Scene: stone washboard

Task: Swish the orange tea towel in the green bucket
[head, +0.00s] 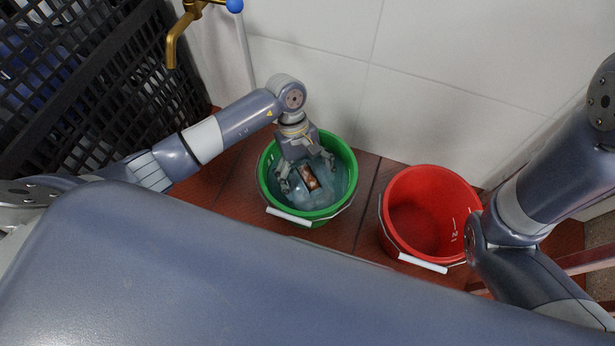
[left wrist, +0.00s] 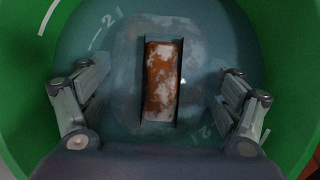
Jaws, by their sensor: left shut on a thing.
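The green bucket (head: 264,186) stands on the floor tiles with bluish water in it. Its green inner wall (left wrist: 25,100) also surrounds the left wrist view. My left gripper (head: 307,177) points down into the bucket, its fingers reaching into the water. It is shut on the orange tea towel (head: 310,180), a small bundle with whitish patches. In the left wrist view the towel (left wrist: 162,80) sits between the two dark finger pads, near the bucket's middle and clear of the wall. My right gripper is out of view.
An empty-looking red bucket (head: 428,185) stands just right of the green one, under my right arm. A black plastic crate (head: 95,90) is at the left. A brass tap (head: 174,45) juts in above. White wall tiles stand close behind the buckets.

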